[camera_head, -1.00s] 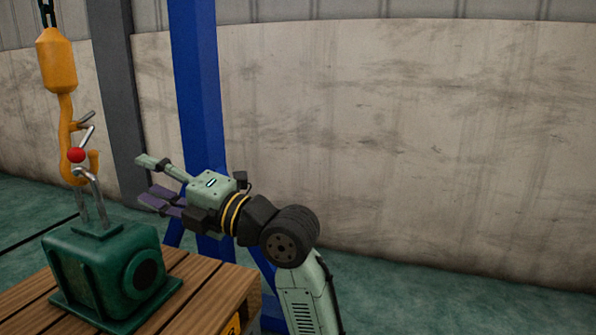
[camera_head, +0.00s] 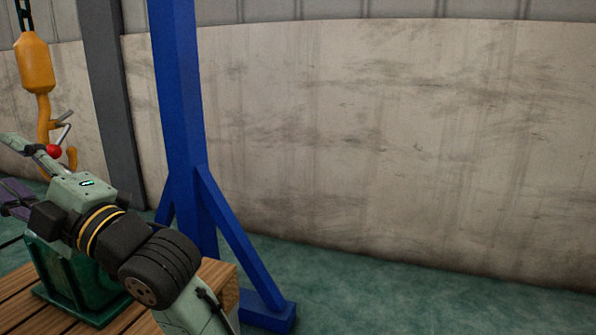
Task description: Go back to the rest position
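My gripper (camera_head: 14,168) is at the left edge of the head view, pointing left. Its two fingers are spread apart with nothing visible between them, and their tips are partly cut off by the frame edge. The orange hoist hook (camera_head: 36,65) hangs from a dark chain at the upper left. A bent metal lever with a red ball (camera_head: 54,151) shows beside the hook. The green block (camera_head: 75,285) sits on the wooden pallet (camera_head: 219,282). My gripper and wrist cover the block's upper part and whatever links it to the hook.
A blue upright post (camera_head: 180,120) with a slanted brace and foot (camera_head: 268,317) stands right of my arm, behind the pallet. A grey column (camera_head: 110,100) stands further back. The stained wall (camera_head: 400,140) fills the background. The green floor (camera_head: 400,300) at right is clear.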

